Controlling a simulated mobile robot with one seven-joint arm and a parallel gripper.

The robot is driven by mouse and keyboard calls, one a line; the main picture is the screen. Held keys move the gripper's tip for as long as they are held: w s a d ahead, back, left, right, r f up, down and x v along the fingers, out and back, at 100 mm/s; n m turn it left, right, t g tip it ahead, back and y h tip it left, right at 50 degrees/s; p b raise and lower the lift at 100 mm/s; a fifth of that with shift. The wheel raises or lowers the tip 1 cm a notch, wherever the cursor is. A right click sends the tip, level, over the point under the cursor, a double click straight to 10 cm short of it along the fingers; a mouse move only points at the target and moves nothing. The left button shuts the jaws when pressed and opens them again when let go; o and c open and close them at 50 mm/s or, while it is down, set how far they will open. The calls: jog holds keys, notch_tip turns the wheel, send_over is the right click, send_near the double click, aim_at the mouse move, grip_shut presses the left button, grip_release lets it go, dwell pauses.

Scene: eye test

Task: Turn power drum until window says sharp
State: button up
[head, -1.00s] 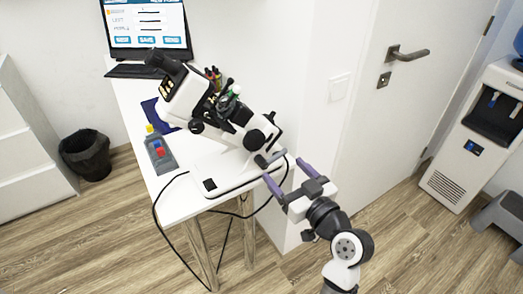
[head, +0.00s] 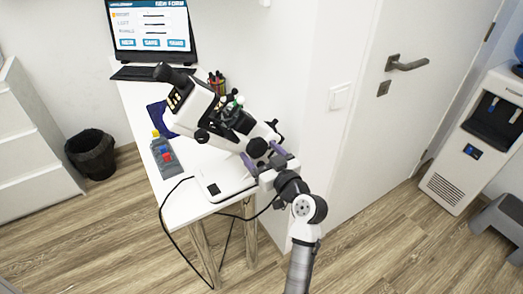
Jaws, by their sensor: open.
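A white and black eye instrument (head: 197,108) with a tilted body stands on a white base (head: 226,180) on the table. A round black knob (head: 257,148) sits low on its right side; I take it for the power drum, though no marking is readable. My gripper (head: 264,155) is open, its purple fingers at the lower right of this knob, one on each side. I cannot tell whether they touch it. Small yellowish marks (head: 173,99) show on the instrument's upper left; no window text is readable there.
A laptop (head: 151,30) with a form on its screen stands at the table's back. A grey tray (head: 166,158) with coloured items lies left of the instrument, and a pen cup (head: 217,84) behind it. A black cable (head: 168,232) hangs off the front edge. A door (head: 405,110) is at right.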

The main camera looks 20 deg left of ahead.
jog(key=shift+a, duration=0.1)
jog(key=c, duration=1)
jog(key=shift+o, duration=0.2)
jog(key=m, duration=0.5)
jog(key=shift+m, duration=0.3)
jog(key=o, duration=1)
jog(key=shift+c, duration=0.2)
jog(key=b+v, duration=0.3)
jog(key=v, duration=1)
jog(key=shift+s+d+b, duration=0.25)
jog(key=shift+d+b, duration=0.05)
